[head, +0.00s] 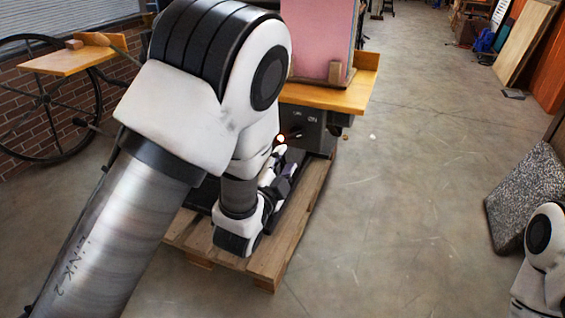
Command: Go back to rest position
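My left arm fills the left and middle of the head view and bends down beside a grey machine (312,128). My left gripper (281,170) is small and partly hidden by my own wrist, low in front of the machine. Its fingers cannot be made out well enough to tell open from shut, and no held thing shows.
The machine stands on a wooden pallet (275,262) and carries a wooden top (335,98) with a pink panel (318,40). A spoked wheel with a wooden board (68,61) stands at left. A speckled slab (522,190) is at right. The concrete floor between is clear.

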